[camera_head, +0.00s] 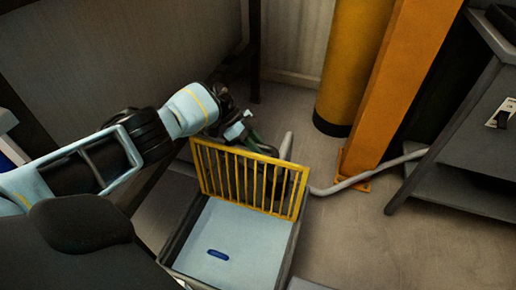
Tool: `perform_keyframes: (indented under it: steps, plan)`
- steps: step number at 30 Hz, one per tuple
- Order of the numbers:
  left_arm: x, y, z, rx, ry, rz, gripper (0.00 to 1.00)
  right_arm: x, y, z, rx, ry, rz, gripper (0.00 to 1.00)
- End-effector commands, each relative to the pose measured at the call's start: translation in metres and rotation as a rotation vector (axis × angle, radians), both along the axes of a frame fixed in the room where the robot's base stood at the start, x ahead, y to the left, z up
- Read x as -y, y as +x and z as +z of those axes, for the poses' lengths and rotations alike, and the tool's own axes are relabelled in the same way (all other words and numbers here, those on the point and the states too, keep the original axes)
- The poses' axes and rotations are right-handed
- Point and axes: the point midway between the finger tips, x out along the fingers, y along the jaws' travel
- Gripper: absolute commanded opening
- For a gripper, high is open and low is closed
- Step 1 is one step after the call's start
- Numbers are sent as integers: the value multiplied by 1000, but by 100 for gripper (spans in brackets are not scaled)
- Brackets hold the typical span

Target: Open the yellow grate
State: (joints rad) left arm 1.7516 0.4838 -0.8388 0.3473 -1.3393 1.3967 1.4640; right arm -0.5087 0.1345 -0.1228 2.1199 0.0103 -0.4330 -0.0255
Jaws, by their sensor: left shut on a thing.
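The yellow grate (247,177) stands raised along the back edge of a grey tank (290,245). The tank's top is uncovered, and its light blue inside shows with a small dark blue object (218,254) in it. My left arm comes in from the left. My left gripper (250,140) is at the grate's top edge, partly behind the bars, and is shut on the grate. Its fingertips are partly hidden. My right gripper is not in view.
A yellow cylinder (350,65) and an orange post (395,85) stand behind to the right. A grey pipe (350,183) runs along the floor behind the tank. A dark metal bench (465,150) is at the right. The floor right of the tank is clear.

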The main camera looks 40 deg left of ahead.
Motion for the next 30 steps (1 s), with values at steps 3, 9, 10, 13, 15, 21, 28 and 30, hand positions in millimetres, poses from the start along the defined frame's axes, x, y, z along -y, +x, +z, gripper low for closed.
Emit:
perform_keyframes:
  steps: [3, 9, 10, 13, 15, 21, 28, 30]
  plan:
    - [1, 2, 0, 4, -1, -2, 0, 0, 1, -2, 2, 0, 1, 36]
    - [0, 2, 1, 5, -1, -1, 0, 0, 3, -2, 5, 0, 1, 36]
    - [0, 2, 1, 5, -1, -1, 0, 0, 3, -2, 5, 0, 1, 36]
    - [0, 2, 1, 5, -1, 0, 0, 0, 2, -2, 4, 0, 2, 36]
    - [0, 2, 1, 4, 0, 0, 0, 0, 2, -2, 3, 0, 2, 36]
    - [-1, 2, 0, 4, 0, 1, 43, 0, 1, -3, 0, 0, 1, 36]
    - [-1, 1, 0, 1, 1, 1, 43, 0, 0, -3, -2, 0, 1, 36]
    - [-3, 1, 2, 2, 1, 2, 43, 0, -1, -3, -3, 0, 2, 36]
